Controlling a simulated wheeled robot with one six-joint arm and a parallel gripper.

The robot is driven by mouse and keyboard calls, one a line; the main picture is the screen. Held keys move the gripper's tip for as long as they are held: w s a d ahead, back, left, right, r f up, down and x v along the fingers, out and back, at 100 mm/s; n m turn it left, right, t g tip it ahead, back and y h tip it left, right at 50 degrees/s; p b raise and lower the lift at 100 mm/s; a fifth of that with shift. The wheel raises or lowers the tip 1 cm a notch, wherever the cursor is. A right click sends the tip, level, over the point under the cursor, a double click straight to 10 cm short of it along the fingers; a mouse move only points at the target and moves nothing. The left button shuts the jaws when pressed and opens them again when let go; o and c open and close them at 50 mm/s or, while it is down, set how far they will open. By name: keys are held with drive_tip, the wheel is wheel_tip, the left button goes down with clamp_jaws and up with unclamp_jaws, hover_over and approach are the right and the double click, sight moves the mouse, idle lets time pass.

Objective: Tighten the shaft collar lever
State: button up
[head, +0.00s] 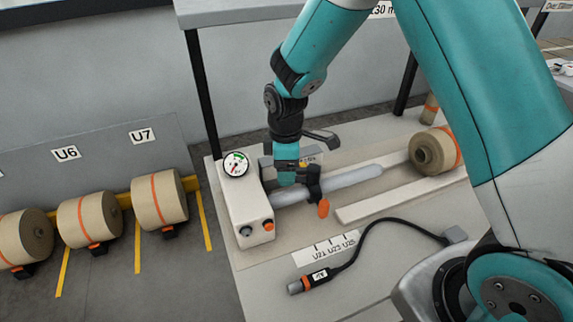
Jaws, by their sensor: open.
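A light grey shaft (352,181) runs to the right from a white box unit. A dark shaft collar (314,184) sits around the shaft near the unit, and its lever with an orange end (323,208) hangs down in front of the shaft. My gripper (297,183) is in the head view, just above and left of the collar, pointing down. It is open. Its fingertips are small and partly hidden by the arm, and I cannot tell whether they touch the collar or lever.
The white unit (243,205) carries a gauge (236,164) and buttons. A kraft roll (437,150) lies at the shaft's right. A black cable with an orange-banded plug (309,281) lies in front on the bench.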

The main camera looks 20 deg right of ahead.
clamp_jaws()
drive_tip(key=shift+w, duration=0.1)
drive_tip(key=w+d+m, duration=0.4)
drive_tip(key=d+m, duration=0.2)
drive_tip(key=m, duration=0.8)
drive_tip(key=shift+b, duration=0.3)
drive_tip(key=shift+w+d, duration=0.1)
drive_tip(key=shift+d, duration=0.05)
idle(0.4)
unclamp_jaws()
